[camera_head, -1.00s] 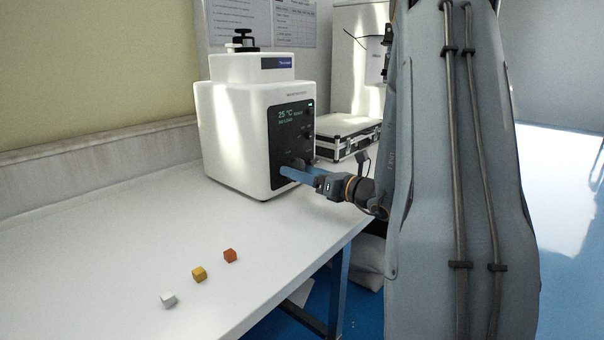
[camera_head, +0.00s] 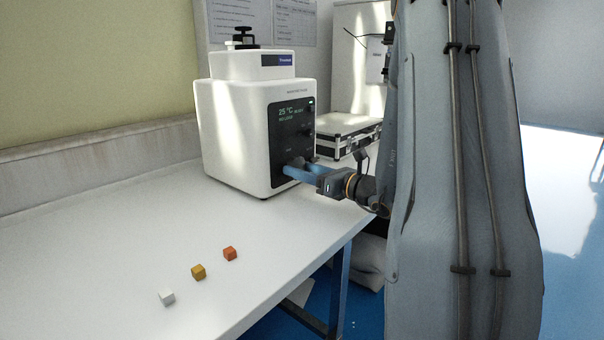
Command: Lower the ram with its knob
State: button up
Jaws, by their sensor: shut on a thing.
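A white hardness tester (camera_head: 235,125) stands on the table, with a dark front panel (camera_head: 291,122) that shows green text reading 25 °C. My gripper (camera_head: 290,170) reaches in from the right to the lower part of this panel. Its blue fingers are shut on a dark knob (camera_head: 297,161) there, most of which they hide. A smaller dark knob (camera_head: 307,132) sits higher on the panel, clear of the fingers. The ram itself cannot be made out. A black screw fitting (camera_head: 242,38) stands on top of the tester.
White, yellow (camera_head: 198,272) and orange cubes lie on the white table (camera_head: 110,235) in front of the tester. A silver-edged case (camera_head: 345,135) and another white machine (camera_head: 352,60) stand behind to the right. The table's left side is clear.

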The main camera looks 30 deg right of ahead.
jog(key=n+b, duration=0.2)
jog(key=n, duration=0.1)
jog(key=shift+f+n+b, duration=0.1)
jog(key=shift+n+b, duration=0.2)
jog(key=shift+b, duration=0.1)
jog(key=n+b, duration=0.3)
jog(key=shift+n+b, duration=0.3)
jog(key=n+b, duration=0.6)
jog(key=b, duration=0.2)
jog(key=shift+f, duration=0.15)
jog(key=n+b, duration=0.7)
jog(key=b, duration=0.4)
jog(key=n+b, duration=0.3)
jog(key=b, duration=0.2)
jog(key=shift+n+b, duration=0.35)
jog(key=shift+n, duration=0.05)
jog(key=n+b, duration=0.2)
jog(key=b, duration=0.2)
jog(key=shift+n, duration=0.4)
jog(key=shift+b, duration=0.35)
jog(key=shift+r, duration=0.2)
jog(key=o, duration=1.1)
jog(key=shift+c, duration=0.2)
